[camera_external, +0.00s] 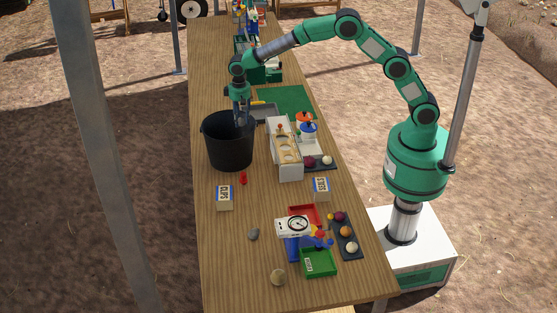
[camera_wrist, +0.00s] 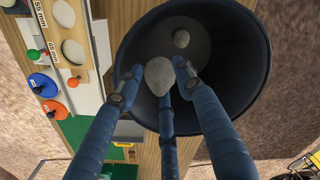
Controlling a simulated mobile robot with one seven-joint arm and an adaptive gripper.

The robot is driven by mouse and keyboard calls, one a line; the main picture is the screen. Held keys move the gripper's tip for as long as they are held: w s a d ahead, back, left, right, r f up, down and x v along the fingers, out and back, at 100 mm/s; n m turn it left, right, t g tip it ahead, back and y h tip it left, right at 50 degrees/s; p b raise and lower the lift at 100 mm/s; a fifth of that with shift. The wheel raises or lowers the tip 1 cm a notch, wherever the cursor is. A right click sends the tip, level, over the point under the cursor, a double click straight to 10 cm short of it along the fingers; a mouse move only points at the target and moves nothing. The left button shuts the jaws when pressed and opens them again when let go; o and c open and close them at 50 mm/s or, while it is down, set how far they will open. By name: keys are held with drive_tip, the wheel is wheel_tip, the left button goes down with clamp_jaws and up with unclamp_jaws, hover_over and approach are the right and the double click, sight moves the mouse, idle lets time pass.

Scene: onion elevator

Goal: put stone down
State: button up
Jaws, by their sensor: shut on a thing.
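My gripper (camera_external: 240,120) points down into the black bucket (camera_external: 229,150) on the wooden table. In the wrist view its blue fingers close around a pale grey stone (camera_wrist: 159,76). That stone is over the bucket's opening, inside the outline of its dark rim (camera_wrist: 262,50). A second, smaller round stone (camera_wrist: 181,38) lies on the bucket's floor. In the external view the bucket wall hides the fingertips and the held stone. A grey stone (camera_external: 253,234) and a tan round stone (camera_external: 278,277) lie on the near part of the table.
A white sizing rack with round holes (camera_external: 285,150) stands just right of the bucket. Coloured trays and a white scale (camera_external: 294,226) are nearer. The table's left edge is close to the bucket.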

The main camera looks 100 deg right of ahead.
sight(235, 130)
drive_tip(key=w+d, duration=0.2)
drive_tip(key=d, duration=0.6)
wheel_tip(235, 130, down, 12)
drive_tip(key=shift+w+a+r, duration=0.15)
drive_tip(key=shift+r, duration=0.1)
drive_tip(key=shift+f+b, duration=0.55)
drive_tip(key=shift+f, duration=2.55)
drive_tip(key=shift+f+b, duration=0.3)
drive_tip(key=shift+f, duration=1.55)
drive_tip(key=shift+f, duration=0.15)
